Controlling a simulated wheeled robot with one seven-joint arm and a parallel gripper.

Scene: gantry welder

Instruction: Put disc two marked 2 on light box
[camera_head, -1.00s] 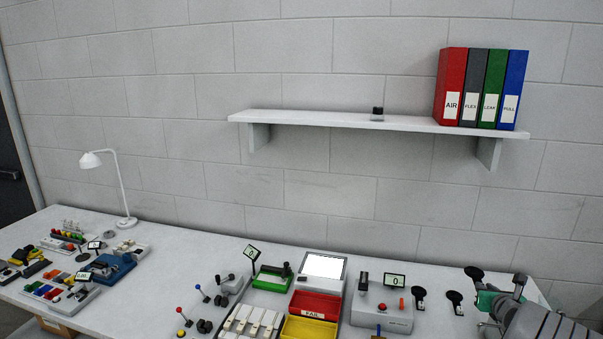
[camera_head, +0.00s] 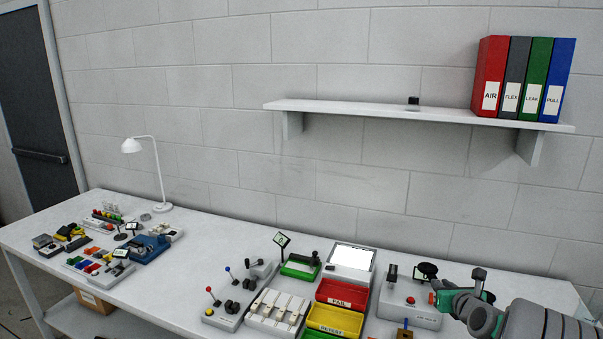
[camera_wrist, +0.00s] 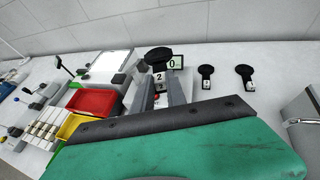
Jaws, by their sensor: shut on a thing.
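Disc two (camera_wrist: 157,54), a black round disc on a small handle with a white tag marked 2, is in my gripper (camera_wrist: 160,92). The two grey fingers are shut on its handle, holding it in the air in front of the grey device. In the head view disc two (camera_head: 427,268) is partly visible at the tip of my gripper (camera_head: 436,288). The light box (camera_head: 352,260), with a bright white panel, lies on the bench left of my gripper. It also shows in the wrist view (camera_wrist: 100,66), left of and apart from the disc.
Two other black tagged discs (camera_wrist: 207,74) (camera_wrist: 244,75) stand on the bench to the right. A grey device (camera_head: 409,315) with a red button sits below my gripper. The red FAIL bin (camera_head: 342,294) and yellow RETEST bin (camera_head: 334,319) lie in front of the light box.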

